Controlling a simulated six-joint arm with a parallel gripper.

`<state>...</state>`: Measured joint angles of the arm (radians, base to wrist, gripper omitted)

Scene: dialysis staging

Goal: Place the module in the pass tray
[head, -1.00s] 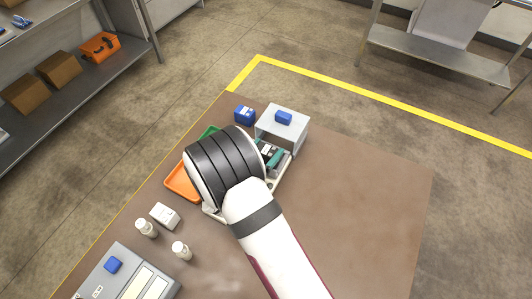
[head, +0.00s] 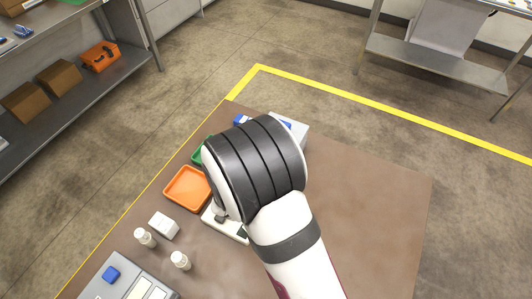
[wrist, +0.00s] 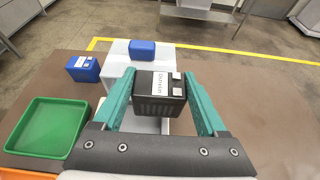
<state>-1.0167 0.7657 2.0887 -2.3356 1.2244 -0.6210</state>
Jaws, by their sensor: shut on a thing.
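A dark module (wrist: 160,107) with a white label and two small light squares on top is between the teal fingers of my gripper (wrist: 160,82), which is shut on it. In the head view my own wrist hides the gripper and the module. A green tray (wrist: 42,128) lies to the left of the gripper in the wrist view and looks empty; only its edge shows in the head view (head: 199,154). An orange tray (head: 187,188) beside it is also empty. I see no label telling which is the pass tray.
A pale box (wrist: 117,62) with a blue block (wrist: 142,50) on top stands beyond the module. A blue labelled box (wrist: 83,68) is to its left. A white box (head: 164,225), two bottles (head: 145,238) and a grey device (head: 128,282) stand near the front left. The table's right side is clear.

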